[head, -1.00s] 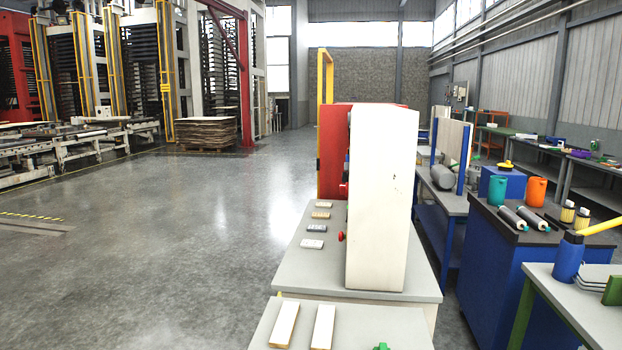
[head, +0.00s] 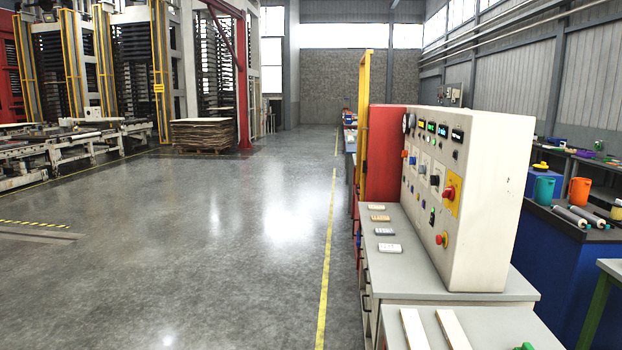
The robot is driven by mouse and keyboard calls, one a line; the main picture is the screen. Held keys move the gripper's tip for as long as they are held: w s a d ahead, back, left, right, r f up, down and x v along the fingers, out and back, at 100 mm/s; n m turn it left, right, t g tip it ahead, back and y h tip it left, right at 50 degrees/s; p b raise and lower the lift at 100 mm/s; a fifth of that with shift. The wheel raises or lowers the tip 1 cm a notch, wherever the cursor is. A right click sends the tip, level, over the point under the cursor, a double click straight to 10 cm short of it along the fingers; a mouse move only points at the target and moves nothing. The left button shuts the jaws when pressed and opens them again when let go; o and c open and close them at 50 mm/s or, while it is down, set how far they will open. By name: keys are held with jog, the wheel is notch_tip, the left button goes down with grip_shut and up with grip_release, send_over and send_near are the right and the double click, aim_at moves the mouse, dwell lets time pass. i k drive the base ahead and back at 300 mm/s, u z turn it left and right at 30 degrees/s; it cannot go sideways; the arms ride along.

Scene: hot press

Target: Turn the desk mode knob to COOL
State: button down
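The control desk (head: 487,215) stands at the right in the head view. It is a cream upright cabinet, and its button face is turned left and seen at a steep angle. The face carries small lit displays, a black knob (head: 435,180), a red rotary switch on a yellow plate (head: 449,192), a red mushroom button (head: 442,238) and several small coloured buttons. The labels are too small to read, so I cannot tell which control is the mode knob or where it points. My gripper is not in view.
The cabinet stands on a grey bench top (head: 395,262) with several small sample pieces (head: 390,248) along its left edge. A nearer bench with two pale strips (head: 414,329) is at the bottom. The floor (head: 200,250) left of the yellow line (head: 325,270) is clear.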

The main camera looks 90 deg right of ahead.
aim_at(434, 179)
jog(key=i, duration=0.1)
jog(key=z, duration=3.55)
jog(key=i, duration=0.45)
jog(key=u, duration=0.55)
jog(key=k, duration=0.55)
jog(key=u, duration=0.9)
jog(key=i, duration=1.25)
jog(key=u, duration=0.05)
